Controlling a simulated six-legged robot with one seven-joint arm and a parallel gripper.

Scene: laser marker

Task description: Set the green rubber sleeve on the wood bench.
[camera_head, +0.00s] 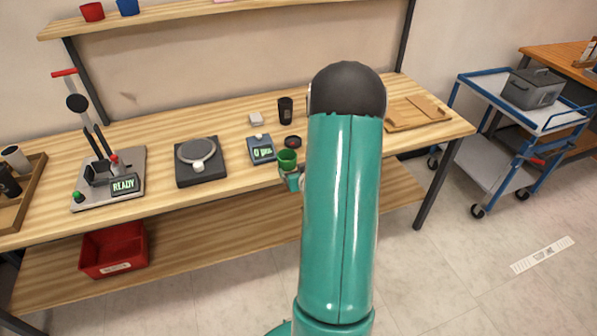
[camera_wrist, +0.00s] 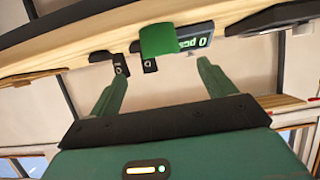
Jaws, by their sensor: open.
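The green rubber sleeve (camera_head: 287,160) is a short, open-topped green cylinder at the front of the wood bench (camera_head: 235,192), just right of the small counter with a lit display. In the wrist view the sleeve (camera_wrist: 158,41) shows upper middle, in front of the display. My gripper (camera_wrist: 161,82) is open, its two green fingers spread apart with nothing between them. The sleeve is beyond the fingertips, apart from them. In the head view my arm hides most of the gripper; a green finger part shows just below the sleeve. The sleeve's underside is hard to make out.
The counter (camera_head: 261,149), a black cup (camera_head: 285,110), a dark round dish (camera_head: 293,141) and a scale-like device (camera_head: 200,168) stand nearby. Bare bench lies between the devices.

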